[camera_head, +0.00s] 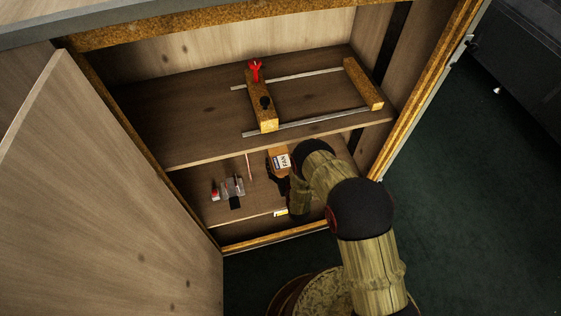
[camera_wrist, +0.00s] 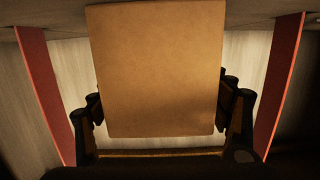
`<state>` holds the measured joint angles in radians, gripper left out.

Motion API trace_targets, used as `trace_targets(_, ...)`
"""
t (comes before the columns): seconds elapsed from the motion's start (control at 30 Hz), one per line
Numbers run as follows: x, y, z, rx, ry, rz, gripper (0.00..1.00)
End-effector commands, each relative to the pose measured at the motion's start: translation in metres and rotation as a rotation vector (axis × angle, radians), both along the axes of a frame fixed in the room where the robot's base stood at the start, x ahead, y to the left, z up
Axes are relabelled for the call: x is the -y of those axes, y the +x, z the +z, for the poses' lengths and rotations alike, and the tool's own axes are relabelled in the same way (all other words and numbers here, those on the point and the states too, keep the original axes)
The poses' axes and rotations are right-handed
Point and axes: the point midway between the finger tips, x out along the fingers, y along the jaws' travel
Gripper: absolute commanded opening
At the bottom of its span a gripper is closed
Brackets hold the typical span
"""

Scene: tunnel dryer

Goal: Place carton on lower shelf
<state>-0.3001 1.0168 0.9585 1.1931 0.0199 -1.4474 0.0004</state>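The brown carton (camera_head: 279,153) has a white label reading "FAN" and is in the lower compartment of the open cabinet, above the lower shelf (camera_head: 258,206). In the wrist view the carton (camera_wrist: 156,70) fills the space between the two dark fingers of my gripper (camera_wrist: 160,106). The finger pads lie against its left and right sides, so my gripper is shut on it. In the head view my gripper (camera_head: 283,184) is partly hidden by my arm. Whether the carton's underside touches the shelf is hidden.
The upper shelf (camera_head: 190,120) holds a wooden-ended frame (camera_head: 262,100) with metal rails and a red part. Small red, clear and black items (camera_head: 231,188) lie left on the lower shelf. Reddish upright panels (camera_wrist: 46,90) flank the carton. The cabinet door (camera_head: 110,190) stands open at left.

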Motion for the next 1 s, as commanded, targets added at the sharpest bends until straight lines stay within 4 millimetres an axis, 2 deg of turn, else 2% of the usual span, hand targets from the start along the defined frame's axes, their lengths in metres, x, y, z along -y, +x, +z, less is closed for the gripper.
trace_targets(0.1, 0.000, 0.000, 0.000, 0.000, 0.000, 0.000, 0.84)
trace_targets(0.5, 0.000, 0.000, 0.004, 0.000, 0.000, 0.000, 0.84)
trace_targets(0.67, 0.007, -0.024, 0.007, -0.004, -0.001, 0.000, 0.84)
trace_targets(1.0, 0.026, -0.089, 0.018, -0.003, -0.001, 0.000, 0.84)
